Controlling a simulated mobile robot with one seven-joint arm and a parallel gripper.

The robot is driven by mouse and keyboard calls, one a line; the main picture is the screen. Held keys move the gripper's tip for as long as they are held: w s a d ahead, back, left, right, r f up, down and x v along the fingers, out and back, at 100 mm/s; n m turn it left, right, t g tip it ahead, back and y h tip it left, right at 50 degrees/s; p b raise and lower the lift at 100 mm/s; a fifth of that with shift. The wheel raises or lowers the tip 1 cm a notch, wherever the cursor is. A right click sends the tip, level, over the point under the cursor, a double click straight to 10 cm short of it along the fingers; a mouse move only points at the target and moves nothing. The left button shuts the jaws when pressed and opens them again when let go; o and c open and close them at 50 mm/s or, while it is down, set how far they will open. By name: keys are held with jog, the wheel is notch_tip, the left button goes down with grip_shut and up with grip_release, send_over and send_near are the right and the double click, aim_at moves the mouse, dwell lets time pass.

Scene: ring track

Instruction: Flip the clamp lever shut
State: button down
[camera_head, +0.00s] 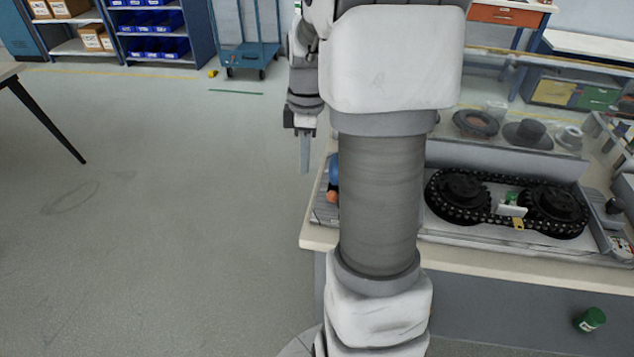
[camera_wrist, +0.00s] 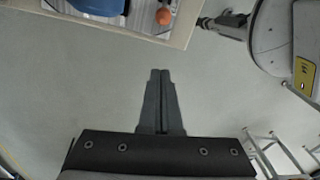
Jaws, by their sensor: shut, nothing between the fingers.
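My gripper (camera_head: 305,168) hangs left of the workbench in the head view, pointing down over open floor. In the wrist view its two fingers (camera_wrist: 160,73) are together and empty. An orange ball knob (camera_wrist: 164,16), which looks like the end of the clamp lever, shows at the top of the wrist view on a grey plate. A blue part (camera_wrist: 105,4) is beside it, cut off by the frame edge. In the head view the orange knob (camera_head: 332,197) and blue part (camera_head: 333,170) are mostly hidden behind my arm. The fingers are apart from the knob; the lever's angle is unclear.
The workbench (camera_head: 312,236) carries a black chain track (camera_head: 470,215) around two dark sprockets, right of my arm. A clear panel (camera_head: 520,150) stands behind it. A green can (camera_head: 590,320) is at lower right. Floor left of the bench is clear; a blue cart (camera_head: 247,55) stands far back.

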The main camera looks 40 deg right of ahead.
jog(key=f, duration=0.3)
jog(key=f+b, duration=0.1)
jog(key=f, duration=0.5)
jog(key=shift+s+f+b, duration=0.25)
jog(key=shift+f+b, duration=0.1)
jog(key=shift+b, duration=0.05)
jog(key=shift+s+d+r, duration=0.3)
jog(key=shift+s+d, duration=0.2)
jog(key=shift+d, duration=0.1)
jog(key=shift+s+d+r, duration=0.25)
jog(key=shift+s+d, duration=0.25)
jog(key=shift+d, duration=0.05)
jog(key=shift+d, duration=0.1)
jog(key=shift+s+r, duration=0.1)
